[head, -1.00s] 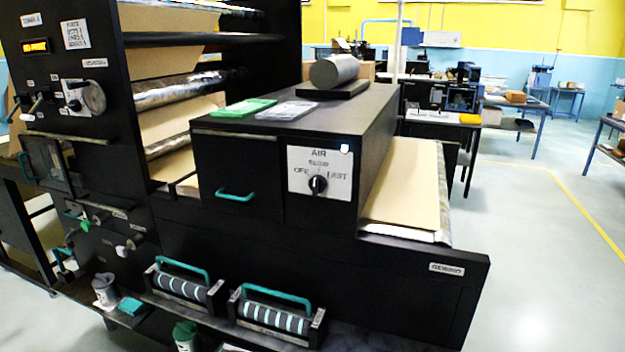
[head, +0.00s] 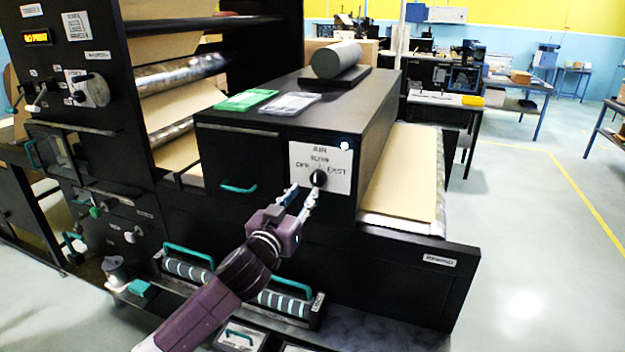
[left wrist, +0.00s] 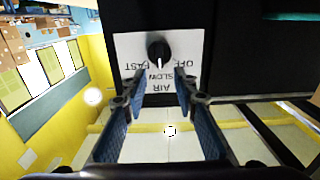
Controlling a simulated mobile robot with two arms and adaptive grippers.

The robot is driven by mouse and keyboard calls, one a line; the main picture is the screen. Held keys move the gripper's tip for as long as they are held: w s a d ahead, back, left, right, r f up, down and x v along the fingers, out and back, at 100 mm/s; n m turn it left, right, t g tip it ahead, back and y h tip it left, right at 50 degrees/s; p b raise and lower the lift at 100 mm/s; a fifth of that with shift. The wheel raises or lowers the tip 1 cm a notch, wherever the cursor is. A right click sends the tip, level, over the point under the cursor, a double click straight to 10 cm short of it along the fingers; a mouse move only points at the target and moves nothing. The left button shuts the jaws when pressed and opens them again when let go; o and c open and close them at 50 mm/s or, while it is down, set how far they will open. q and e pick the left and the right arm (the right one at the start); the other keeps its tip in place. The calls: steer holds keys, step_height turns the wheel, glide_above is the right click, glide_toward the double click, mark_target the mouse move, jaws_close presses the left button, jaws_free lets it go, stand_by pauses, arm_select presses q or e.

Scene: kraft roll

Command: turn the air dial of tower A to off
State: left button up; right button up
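The air dial (head: 319,178) is a round black knob on a white plate (head: 338,160) on the front of the black box. The plate reads AIR, with OFF, SLOW and FAST around the knob. In the left wrist view the picture is upside down, and the white pointer of the dial (left wrist: 158,50) points at SLOW. My left gripper (head: 302,194) is open and empty, just in front of the plate. In the left wrist view its fingertips (left wrist: 159,80) are apart, short of the dial. My right gripper is not in view.
A drawer with a teal handle (head: 239,188) is left of the plate. Rollers with teal handles (head: 285,302) lie on the shelf below my left arm. Green and grey packets (head: 247,100) and a grey cylinder (head: 336,59) are on the box top. Floor at right is clear.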

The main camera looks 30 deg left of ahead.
mark_target(315, 179)
arm_select(q)
steer(key=p+x, duration=0.1)
steer(key=x, duration=0.6)
steer(key=shift+w+f+p, duration=0.1)
steer(key=shift+p, duration=0.3)
jaws_close()
